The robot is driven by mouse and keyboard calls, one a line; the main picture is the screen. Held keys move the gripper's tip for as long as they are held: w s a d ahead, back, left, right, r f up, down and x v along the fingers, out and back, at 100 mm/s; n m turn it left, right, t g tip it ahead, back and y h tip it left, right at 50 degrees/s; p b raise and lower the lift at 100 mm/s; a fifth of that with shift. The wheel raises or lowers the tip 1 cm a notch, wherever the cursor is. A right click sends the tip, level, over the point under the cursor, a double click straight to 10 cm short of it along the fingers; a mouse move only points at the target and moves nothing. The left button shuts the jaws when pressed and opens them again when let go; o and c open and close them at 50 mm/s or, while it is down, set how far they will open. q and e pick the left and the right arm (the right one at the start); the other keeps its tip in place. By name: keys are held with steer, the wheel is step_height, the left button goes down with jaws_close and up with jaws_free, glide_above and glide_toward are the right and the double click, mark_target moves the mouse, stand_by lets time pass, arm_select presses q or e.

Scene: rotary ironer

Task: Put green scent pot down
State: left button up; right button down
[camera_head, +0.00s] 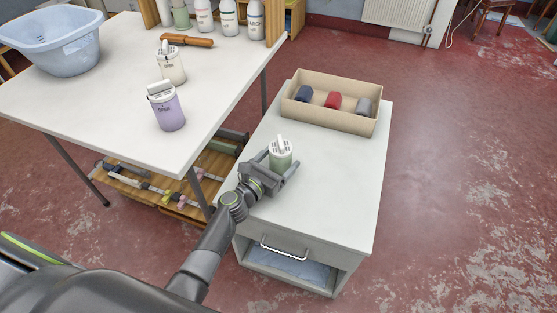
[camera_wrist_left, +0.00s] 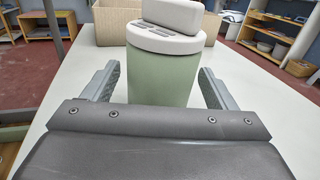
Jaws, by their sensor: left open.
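The green scent pot (camera_head: 281,157) stands upright on the white top of the small cabinet (camera_head: 340,170). It has a pale green body and a white slotted lid. My left gripper (camera_head: 279,167) is open around the pot, one finger on each side. In the left wrist view the pot (camera_wrist_left: 162,75) stands between the two fingers (camera_wrist_left: 160,88), with a visible gap on both sides. My right gripper is not in view.
A cardboard box (camera_head: 345,120) with dark blue, red and grey rolls stands at the cabinet's back. The table (camera_head: 110,105) at left holds a lilac pot (camera_head: 168,110), a cream pot (camera_head: 170,65), a blue basin (camera_head: 55,45) and bottles. The cabinet's front right is clear.

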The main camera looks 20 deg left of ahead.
arm_select(q)
steer(key=v, duration=1)
steer(key=shift+s+a, duration=0.1)
steer(key=shift+s, duration=0.05)
steer(key=shift+v, duration=0.75)
steer(key=shift+s+r, duration=0.1)
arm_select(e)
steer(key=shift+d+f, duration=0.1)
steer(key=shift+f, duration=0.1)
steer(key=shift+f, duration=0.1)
